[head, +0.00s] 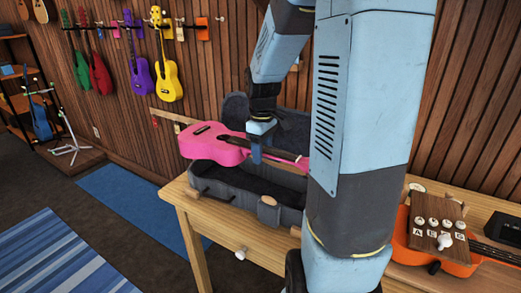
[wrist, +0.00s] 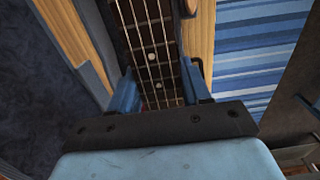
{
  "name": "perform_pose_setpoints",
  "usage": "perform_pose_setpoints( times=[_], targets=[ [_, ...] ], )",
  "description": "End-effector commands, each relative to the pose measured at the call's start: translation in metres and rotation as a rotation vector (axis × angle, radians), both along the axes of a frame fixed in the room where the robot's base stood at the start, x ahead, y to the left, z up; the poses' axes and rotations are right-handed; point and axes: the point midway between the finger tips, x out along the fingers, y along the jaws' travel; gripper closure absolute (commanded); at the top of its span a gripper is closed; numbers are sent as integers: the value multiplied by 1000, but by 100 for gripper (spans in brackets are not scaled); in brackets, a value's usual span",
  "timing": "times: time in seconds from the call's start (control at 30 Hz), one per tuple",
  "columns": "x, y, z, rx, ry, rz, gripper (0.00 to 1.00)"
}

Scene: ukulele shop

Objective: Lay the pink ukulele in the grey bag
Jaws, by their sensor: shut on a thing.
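The pink ukulele (head: 215,145) is in the head view, body to the left and neck to the right, held level over the open grey bag (head: 240,190). Its body sticks out past the bag's left end. My gripper (head: 258,150) is shut on the ukulele's neck from above. In the wrist view the dark fretboard with its strings (wrist: 150,50) runs between the two blue fingers (wrist: 160,92). The bag lies open on the table, its lid raised at the back. My arm hides the bag's right end and the tip of the headstock.
The wooden table (head: 215,221) carries the bag. On its right lie an orange ukulele (head: 415,258) and a small wooden board with knobs (head: 437,224). Several ukuleles hang on the slatted wall behind, including a yellow one (head: 168,78). A blue rug (head: 135,212) lies left of the table.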

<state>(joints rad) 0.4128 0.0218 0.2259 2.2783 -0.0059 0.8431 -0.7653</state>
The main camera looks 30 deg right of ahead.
Motion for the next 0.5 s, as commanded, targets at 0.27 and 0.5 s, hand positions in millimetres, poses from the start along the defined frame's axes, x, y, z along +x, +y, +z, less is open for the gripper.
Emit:
perform_pose_setpoints(
  times=[0.27, 0.5],
  targets=[
    [6, -13, -14, 1, 1, -9, 100],
    [11, -22, -25, -1, 1, -10, 100]
  ],
)
